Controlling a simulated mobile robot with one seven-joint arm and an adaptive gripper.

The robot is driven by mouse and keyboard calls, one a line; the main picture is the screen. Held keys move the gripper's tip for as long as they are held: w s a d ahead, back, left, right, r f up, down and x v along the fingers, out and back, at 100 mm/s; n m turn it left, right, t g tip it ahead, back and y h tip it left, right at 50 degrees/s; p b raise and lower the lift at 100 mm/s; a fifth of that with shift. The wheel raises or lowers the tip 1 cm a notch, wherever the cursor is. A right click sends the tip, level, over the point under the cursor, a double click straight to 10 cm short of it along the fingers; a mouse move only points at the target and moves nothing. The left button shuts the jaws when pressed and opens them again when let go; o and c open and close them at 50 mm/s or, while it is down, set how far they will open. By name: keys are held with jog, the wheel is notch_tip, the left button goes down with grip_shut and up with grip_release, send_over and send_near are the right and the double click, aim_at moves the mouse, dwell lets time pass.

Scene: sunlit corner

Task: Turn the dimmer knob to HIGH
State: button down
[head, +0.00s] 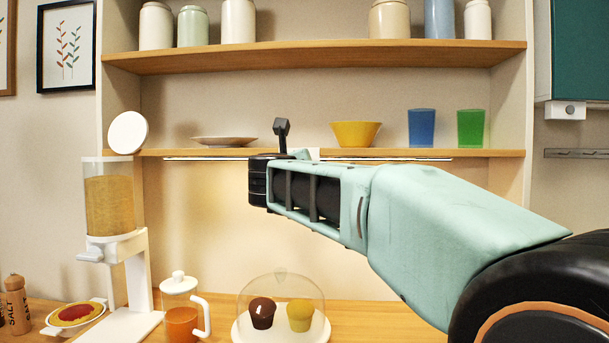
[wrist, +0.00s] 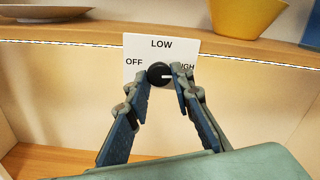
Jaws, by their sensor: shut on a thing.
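The dimmer knob (wrist: 156,75) is small, round and black, on a white plate (wrist: 146,46) marked OFF at left, LOW at top and HIGH at right. A white mark on the knob points right, toward the HIGH side. The first letter of HIGH is covered by a fingertip. My gripper (wrist: 161,73) is shut on the knob, one fingertip on each side of it. In the head view my arm hides the knob and nearly all of the plate.
The plate is on the front of a wooden shelf (head: 386,154) with a lit strip beneath. A yellow bowl (head: 357,133), a blue cup (head: 421,127) and a green cup (head: 471,127) stand above. A glass dome (head: 280,287) over muffins and a cereal dispenser (head: 108,205) stand below.

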jog(key=shift+m, duration=0.7)
jog(key=c, duration=1.7)
grip_release()
notch_tip(320, 180, up, 10)
jog(key=shift+f, duration=0.1)
jog(key=shift+a, duration=0.1)
